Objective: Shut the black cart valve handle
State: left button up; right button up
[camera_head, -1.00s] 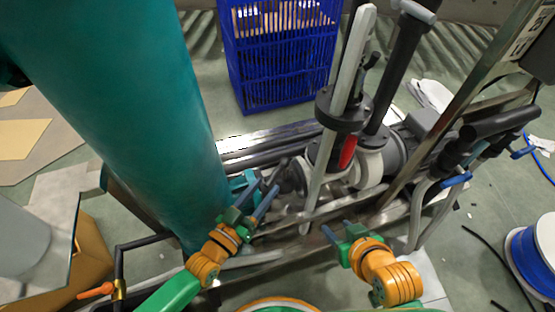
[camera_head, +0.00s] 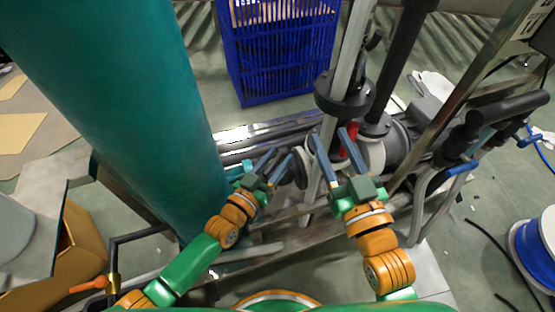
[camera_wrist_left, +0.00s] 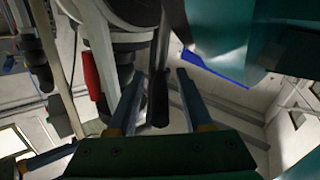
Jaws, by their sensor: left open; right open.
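In the left wrist view a black valve handle (camera_wrist_left: 158,103) hangs between the two fingers of my left gripper (camera_wrist_left: 159,76). I cannot tell whether either finger touches it. In the head view my left gripper (camera_head: 281,155) is open, beside the dark pump parts at the cart's middle; the handle is hard to make out there. My right gripper (camera_head: 331,134) is open, its blue fingers pointing up in front of the grey post and near a red handle (camera_head: 350,142). The red handle also shows in the left wrist view (camera_wrist_left: 91,75).
A large teal cylinder (camera_head: 130,110) stands close to my left arm. A grey post (camera_head: 350,50) and black pipes rise from the cart. A blue crate (camera_head: 280,50) stands behind. An orange-handled valve (camera_head: 92,284) is at lower left, and a blue-and-white spool (camera_head: 535,245) at right.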

pick_arm(q)
jog(key=shift+w+d, duration=0.1)
grip_shut()
dwell(1.5)
